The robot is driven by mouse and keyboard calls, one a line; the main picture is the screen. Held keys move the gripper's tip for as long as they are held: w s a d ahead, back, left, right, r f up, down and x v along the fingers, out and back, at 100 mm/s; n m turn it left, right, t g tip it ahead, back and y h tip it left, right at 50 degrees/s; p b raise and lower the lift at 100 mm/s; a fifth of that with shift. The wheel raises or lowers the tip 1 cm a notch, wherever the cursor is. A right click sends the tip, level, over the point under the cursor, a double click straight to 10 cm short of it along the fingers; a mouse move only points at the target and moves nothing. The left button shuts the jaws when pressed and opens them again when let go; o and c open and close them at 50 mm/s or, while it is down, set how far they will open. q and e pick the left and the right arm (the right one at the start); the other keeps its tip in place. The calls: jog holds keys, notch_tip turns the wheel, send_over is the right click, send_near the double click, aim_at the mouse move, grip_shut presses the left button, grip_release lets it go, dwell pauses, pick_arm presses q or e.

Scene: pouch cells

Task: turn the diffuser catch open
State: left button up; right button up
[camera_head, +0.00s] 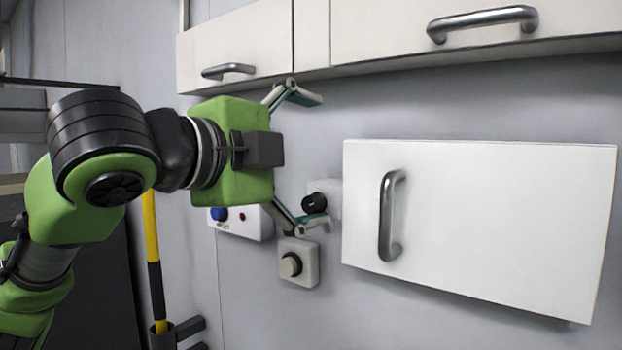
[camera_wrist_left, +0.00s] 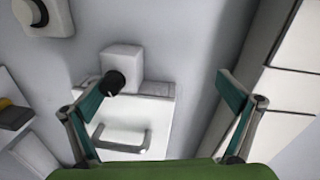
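A black round knob (camera_head: 314,203) on a small white block is on the wall, left of the white cabinet; I take it for the diffuser catch. In the left wrist view the knob (camera_wrist_left: 115,82) sticks out from its white block (camera_wrist_left: 122,60). My left gripper (camera_head: 312,158) is open with nothing between its fingers. Its lower finger is at the knob in the head view; in the left wrist view, that finger's tip overlaps the knob's edge. I cannot tell whether they touch. The catch's turn angle is unclear. My right gripper is not in view.
The white cabinet (camera_head: 490,225) with a metal handle (camera_head: 390,215) stands out right of the knob. A grey box with a dial (camera_head: 290,265) and a panel with a blue button (camera_head: 219,214) are close below. Upper cabinets (camera_head: 480,55) hang above; a yellow-black pole (camera_head: 152,240) stands left.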

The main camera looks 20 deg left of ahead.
aim_at(305, 197)
pick_arm(q)
jog(key=shift+t, duration=0.5)
jog(key=r, duration=0.3)
jog(key=s+a+r, duration=0.1)
jog(key=shift+r, duration=0.25)
jog(key=f, duration=0.2)
jog(key=f+g, duration=0.1)
jog(key=shift+w+d+f, duration=0.1)
jog(key=shift+w+d, duration=0.25)
jog(key=shift+w, duration=0.05)
jog(key=shift+c, duration=0.3)
jog(key=shift+s, duration=0.55)
jog(key=c, duration=0.3)
jog(key=shift+s+a+f, duration=0.1)
jog(key=shift+c, duration=0.7)
jog(key=v, duration=0.7)
jog(key=shift+s+f, duration=0.1)
jog(key=shift+s, duration=0.15)
jog(key=c, duration=0.9)
jog(key=shift+f+v, duration=0.25)
jog(key=shift+v, duration=1.1)
jog(key=shift+f+v, duration=0.25)
jog(key=shift+v, duration=1.15)
jog(key=shift+f+v, duration=0.25)
jog(key=shift+v, duration=1.1)
jog(key=shift+s, duration=0.15)
